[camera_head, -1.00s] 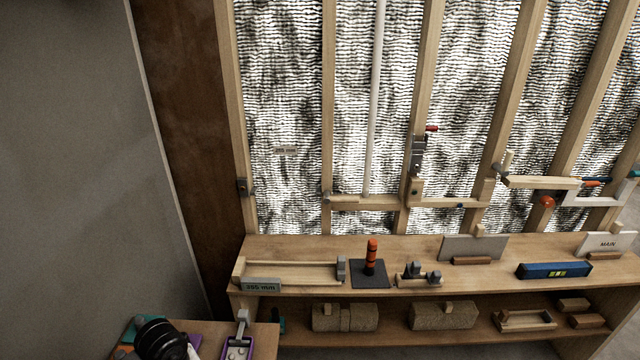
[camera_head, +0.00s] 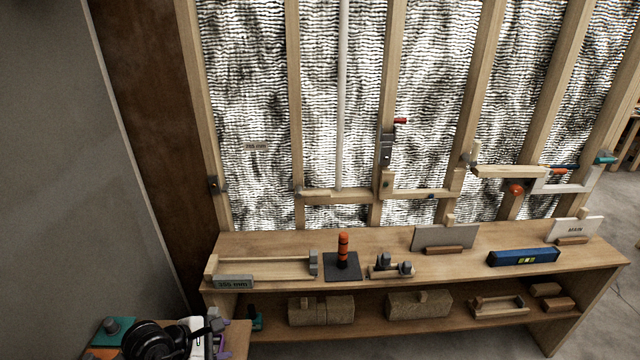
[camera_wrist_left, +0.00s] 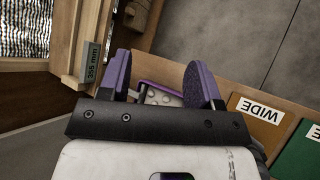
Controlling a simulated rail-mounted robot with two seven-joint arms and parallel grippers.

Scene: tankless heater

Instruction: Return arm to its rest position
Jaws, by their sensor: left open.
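My left arm comes in at the bottom left of the head view, and its gripper (camera_head: 218,338) is over the low side table. In the left wrist view the two purple fingers of the left gripper (camera_wrist_left: 163,84) stand wide apart. A small purple tray (camera_wrist_left: 150,87) with a pale, studded inside shows between and beyond them. The fingers hold nothing that I can see. Whether they touch the tray is unclear. My right arm and gripper are not in view.
A wooden bench (camera_head: 400,246) bears an orange-and-black tool (camera_head: 343,248), a blue level (camera_head: 523,257) and a "355 mm" label (camera_head: 233,282). The stud wall stands behind it. A "WIDE" card (camera_wrist_left: 259,112) and a green card (camera_wrist_left: 300,150) lie near the gripper.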

